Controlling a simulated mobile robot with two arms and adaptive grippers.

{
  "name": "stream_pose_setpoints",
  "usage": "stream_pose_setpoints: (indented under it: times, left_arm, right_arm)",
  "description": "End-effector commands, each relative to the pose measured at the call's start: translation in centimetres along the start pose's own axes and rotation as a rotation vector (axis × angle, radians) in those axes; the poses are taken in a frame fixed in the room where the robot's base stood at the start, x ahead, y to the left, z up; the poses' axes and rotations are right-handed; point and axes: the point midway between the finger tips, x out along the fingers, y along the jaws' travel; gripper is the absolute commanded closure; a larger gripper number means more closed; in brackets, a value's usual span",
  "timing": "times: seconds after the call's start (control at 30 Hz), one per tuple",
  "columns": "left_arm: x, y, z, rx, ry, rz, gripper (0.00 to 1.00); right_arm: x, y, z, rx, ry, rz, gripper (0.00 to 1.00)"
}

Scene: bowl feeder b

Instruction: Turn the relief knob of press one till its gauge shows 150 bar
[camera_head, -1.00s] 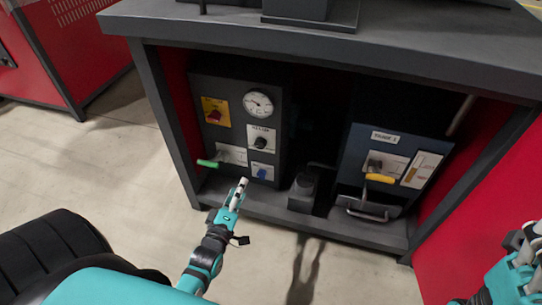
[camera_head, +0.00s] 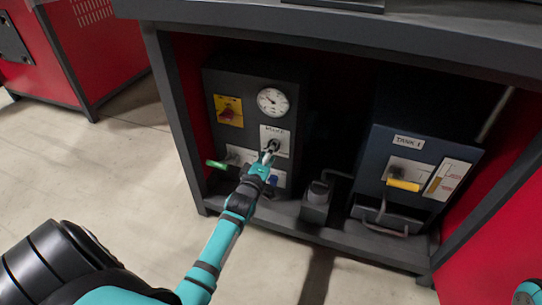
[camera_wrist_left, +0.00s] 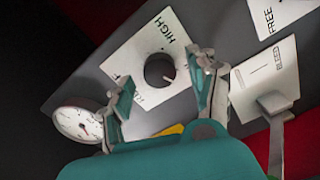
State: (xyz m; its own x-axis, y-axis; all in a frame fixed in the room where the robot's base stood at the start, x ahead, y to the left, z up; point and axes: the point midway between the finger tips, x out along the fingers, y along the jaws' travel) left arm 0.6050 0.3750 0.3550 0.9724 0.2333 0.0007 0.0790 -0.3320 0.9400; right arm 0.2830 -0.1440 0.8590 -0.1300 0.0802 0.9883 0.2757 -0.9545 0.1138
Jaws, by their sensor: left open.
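The relief knob (camera_head: 272,147) is dark and round on a white plate of the left panel under the bench. In the left wrist view the knob (camera_wrist_left: 160,70) has a light pointer line, on a plate (camera_wrist_left: 133,45) marked HIGH. My left gripper (camera_head: 267,157) is in front of the knob. In the wrist view its open fingers (camera_wrist_left: 163,92) stand on either side of the knob, with gaps visible. The gauge (camera_head: 272,101) is white and round, above the knob; its needle points up-left, but its value is too small to read. The gauge also shows in the wrist view (camera_wrist_left: 77,123).
A yellow plate with a red switch (camera_head: 229,111) is left of the gauge. A green-handled lever (camera_head: 217,164) and a blue knob (camera_head: 273,181) are below. A TANK 1 panel (camera_head: 401,158) with a yellow handle is at right. The bench top (camera_head: 400,45) overhangs.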

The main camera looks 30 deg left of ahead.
Motion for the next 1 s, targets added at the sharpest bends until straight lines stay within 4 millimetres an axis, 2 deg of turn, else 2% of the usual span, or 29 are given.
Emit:
stream_pose_setpoints:
  times: [0.1,0.4,0.83,1.0]
  left_arm:
    - [0.81,-0.10,0.04,0.001,0.000,-0.001,0.41]
    - [1.00,0.01,0.00,0.001,0.000,-0.002,0.41]
    - [0.97,-0.01,0.00,0.001,0.000,-0.002,0.96]
    - [0.97,0.02,-0.01,0.008,0.000,-0.002,0.96]
  right_arm:
    - [0.12,-0.09,-0.24,-0.002,0.014,-0.005,0.60]
    - [0.33,-0.10,-0.26,-0.002,0.016,-0.006,0.60]
    - [0.32,-0.11,-0.26,-0.002,0.016,-0.006,0.60]
    - [0.46,-0.10,-0.27,-0.002,0.017,-0.006,0.60]
